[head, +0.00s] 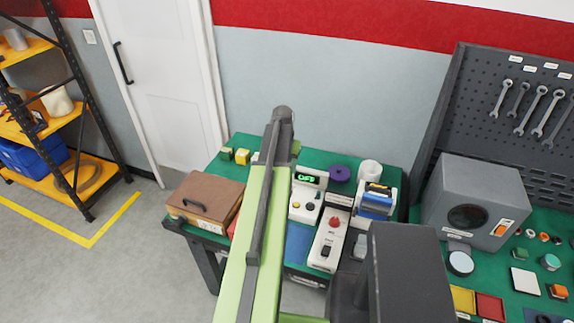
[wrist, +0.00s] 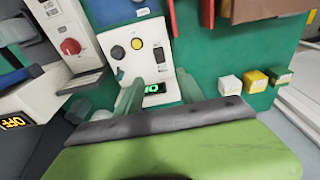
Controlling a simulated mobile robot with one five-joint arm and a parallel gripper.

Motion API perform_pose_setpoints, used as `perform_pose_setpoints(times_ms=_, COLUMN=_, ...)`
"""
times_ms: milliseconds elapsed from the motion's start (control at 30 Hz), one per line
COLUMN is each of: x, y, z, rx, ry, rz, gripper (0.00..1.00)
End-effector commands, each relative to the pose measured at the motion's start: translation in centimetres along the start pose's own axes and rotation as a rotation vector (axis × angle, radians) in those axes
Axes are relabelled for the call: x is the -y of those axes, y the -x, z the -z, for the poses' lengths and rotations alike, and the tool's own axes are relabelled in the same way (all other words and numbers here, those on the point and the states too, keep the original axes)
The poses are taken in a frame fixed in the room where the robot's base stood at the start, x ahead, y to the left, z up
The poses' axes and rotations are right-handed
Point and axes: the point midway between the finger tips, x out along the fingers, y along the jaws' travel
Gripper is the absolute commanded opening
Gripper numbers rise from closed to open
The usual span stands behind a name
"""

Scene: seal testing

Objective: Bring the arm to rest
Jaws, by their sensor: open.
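My gripper (wrist: 158,84) is open and empty in the wrist view. Its two pale green fingers stand apart in front of a white instrument (wrist: 145,58) with a lit green display, a yellow button and a dark button. I cannot tell whether they touch it. In the head view my green arm reaches from the bottom edge up over the bench, and its end hides the fingers. The same white instrument (head: 304,207), its display reading OFF, stands just right of the arm.
The green-topped bench (head: 246,141) also holds a brown case (head: 207,200), a red-knob box (head: 330,238), a blue-and-white device (head: 375,201), a purple disc (head: 340,173) and small blocks (head: 242,156). A grey speaker-like box (head: 480,200) stands right. Open floor (head: 130,265) lies left.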

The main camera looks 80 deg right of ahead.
Motion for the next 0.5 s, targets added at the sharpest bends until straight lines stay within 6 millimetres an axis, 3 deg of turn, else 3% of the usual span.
perform_pose_setpoints(times_ms=33, x=0.01, y=1.64, z=0.06, rx=0.0, ry=0.0, rz=0.0, gripper=0.45)
perform_pose_setpoints(times_ms=100, x=0.02, y=2.11, z=0.04, rx=0.0, ry=0.0, rz=0.0, gripper=0.45)
perform_pose_setpoints(times_ms=500, x=0.02, y=1.94, z=-0.01, rx=0.0, ry=0.0, rz=0.0, gripper=0.45)
